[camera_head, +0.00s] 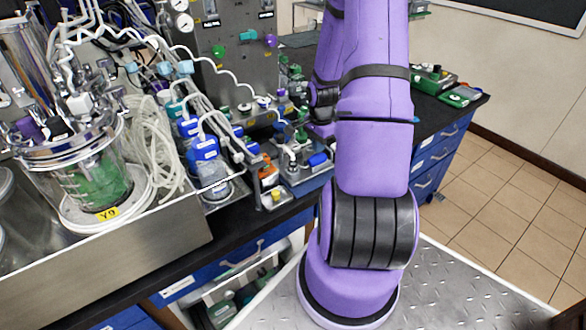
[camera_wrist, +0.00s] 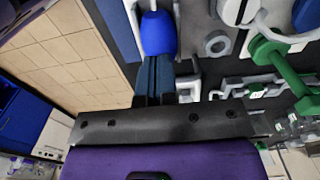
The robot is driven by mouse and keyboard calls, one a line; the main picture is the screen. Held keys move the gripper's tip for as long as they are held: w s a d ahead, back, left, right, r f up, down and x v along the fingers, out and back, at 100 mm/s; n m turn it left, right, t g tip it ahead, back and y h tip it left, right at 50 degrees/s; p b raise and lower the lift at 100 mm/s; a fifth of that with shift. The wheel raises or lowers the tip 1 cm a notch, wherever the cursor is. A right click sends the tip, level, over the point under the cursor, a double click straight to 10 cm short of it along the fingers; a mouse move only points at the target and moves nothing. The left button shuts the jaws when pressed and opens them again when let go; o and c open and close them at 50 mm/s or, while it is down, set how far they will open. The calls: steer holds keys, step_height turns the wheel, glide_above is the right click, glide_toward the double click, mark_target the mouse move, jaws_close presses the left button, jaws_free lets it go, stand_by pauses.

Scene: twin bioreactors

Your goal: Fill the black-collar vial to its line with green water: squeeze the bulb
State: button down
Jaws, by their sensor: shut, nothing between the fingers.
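A blue squeeze bulb (camera_wrist: 158,33) is at the top of the wrist view. My gripper (camera_wrist: 156,72) is shut, with its dark fingers pointing at the bulb and their tips close against its near end; nothing shows between them. I cannot tell if they touch the bulb. In the head view a blue bulb (camera_head: 318,159) lies at the right of a small metal sampling unit, just left of my arm, which hides most of my gripper. Green liquid (camera_head: 100,185) stands in the large glass vessel at left. I cannot make out the black-collar vial or its line.
A green valve handle (camera_wrist: 280,65) and a grey ring (camera_wrist: 217,43) sit right of the fingers. Blue-capped bottles (camera_head: 203,150), tubing and a steel panel (camera_head: 235,60) crowd the bench. Open tiled floor (camera_head: 510,190) lies to the right.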

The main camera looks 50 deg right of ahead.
mark_target(318, 155)
steer(key=shift+f, duration=1.55)
steer(key=shift+r, duration=0.15)
steer(key=shift+r, duration=1.7)
steer(key=shift+f, duration=1.85)
steer(key=shift+r, duration=1.85)
